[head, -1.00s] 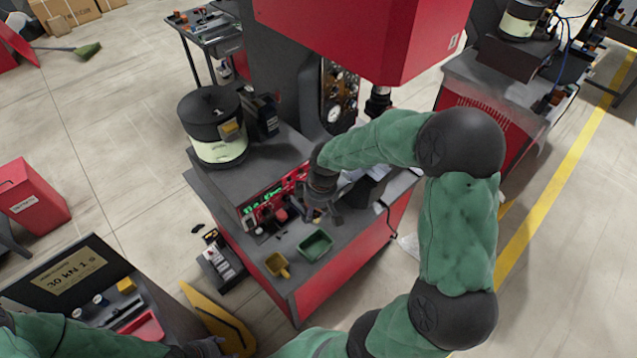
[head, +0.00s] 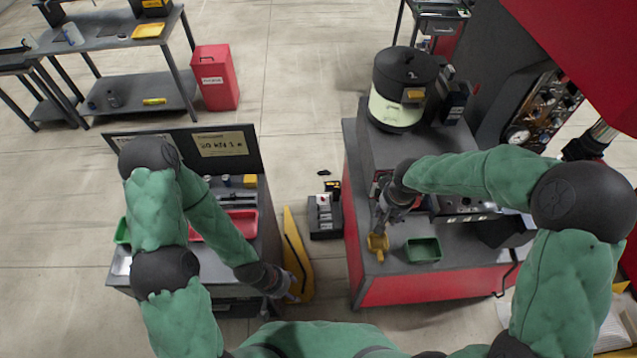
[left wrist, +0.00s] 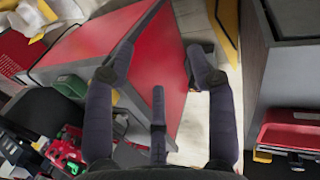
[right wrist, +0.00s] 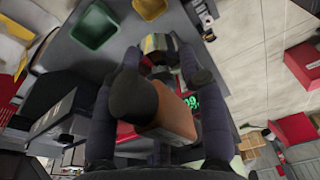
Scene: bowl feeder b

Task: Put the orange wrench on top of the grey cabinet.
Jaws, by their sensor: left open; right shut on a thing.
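My right gripper (head: 383,218) is by the red bench's front panel, just behind a yellow scoop (head: 378,246). In the right wrist view its fingers close around an orange-brown body with a rounded dark end (right wrist: 170,112), which fits the orange wrench; its full shape is hidden. My left gripper (head: 292,297) is open and empty, low between the two stations; its spread fingers show in the left wrist view (left wrist: 160,62). A grey cabinet-like unit (head: 268,215) with a sign panel stands at the left; I cannot tell whether it is the named cabinet.
A green tray (head: 422,249) lies beside the scoop. A black-lidded bowl feeder (head: 402,85) stands behind on the red bench (head: 430,285). A red tray (head: 240,222) sits on the left unit. A yellow floor piece (head: 296,250) and a small dark box (head: 325,217) occupy the gap.

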